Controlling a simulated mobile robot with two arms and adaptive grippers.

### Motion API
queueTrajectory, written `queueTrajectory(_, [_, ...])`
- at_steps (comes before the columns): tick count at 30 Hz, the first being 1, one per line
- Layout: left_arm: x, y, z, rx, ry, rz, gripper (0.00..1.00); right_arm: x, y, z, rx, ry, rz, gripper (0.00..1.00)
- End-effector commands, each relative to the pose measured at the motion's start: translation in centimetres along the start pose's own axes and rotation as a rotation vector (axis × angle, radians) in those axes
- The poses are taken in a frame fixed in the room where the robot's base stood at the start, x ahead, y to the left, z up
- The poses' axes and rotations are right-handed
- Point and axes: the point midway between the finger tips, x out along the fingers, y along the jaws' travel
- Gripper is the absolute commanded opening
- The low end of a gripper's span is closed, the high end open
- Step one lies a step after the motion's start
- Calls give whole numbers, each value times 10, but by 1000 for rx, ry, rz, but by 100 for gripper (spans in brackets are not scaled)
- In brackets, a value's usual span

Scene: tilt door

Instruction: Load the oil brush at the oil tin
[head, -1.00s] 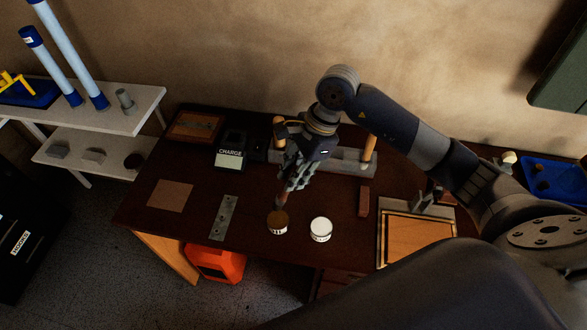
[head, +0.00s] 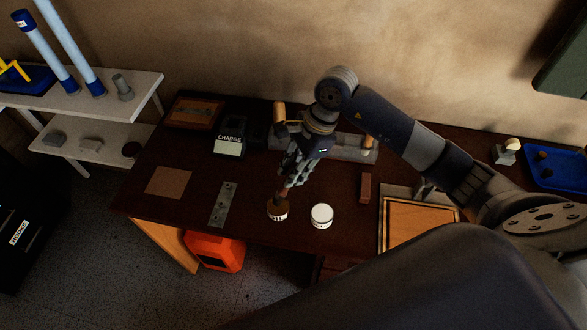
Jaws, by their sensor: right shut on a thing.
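The oil tin (head: 278,214) is a small round tin with a brown top and a pale label, near the front of the dark table. My right gripper (head: 289,180) is just above and behind it, pointing down. It is shut on the oil brush (head: 282,194), a thin brown tool whose lower end meets the tin's top. I cannot tell how deep the tip is. A white-topped tin (head: 322,215) stands just right of the oil tin. My left gripper is not in view.
On the dark table (head: 150,207) are a metal hinge plate (head: 223,204), a brown square (head: 168,181), a charge box (head: 230,143), a reddish block (head: 365,187) and a framed wooden panel (head: 418,225). A grey rack with wooden handles (head: 345,147) stands behind the gripper. A blue tray (head: 557,170) is far right.

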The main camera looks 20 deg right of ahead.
Motion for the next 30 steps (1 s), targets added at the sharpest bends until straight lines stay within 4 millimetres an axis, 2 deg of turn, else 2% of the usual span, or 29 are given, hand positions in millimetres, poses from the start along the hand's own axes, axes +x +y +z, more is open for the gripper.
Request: queueTrajectory(30, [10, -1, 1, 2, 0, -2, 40, 8, 0, -3, 0, 0, 0, 0])
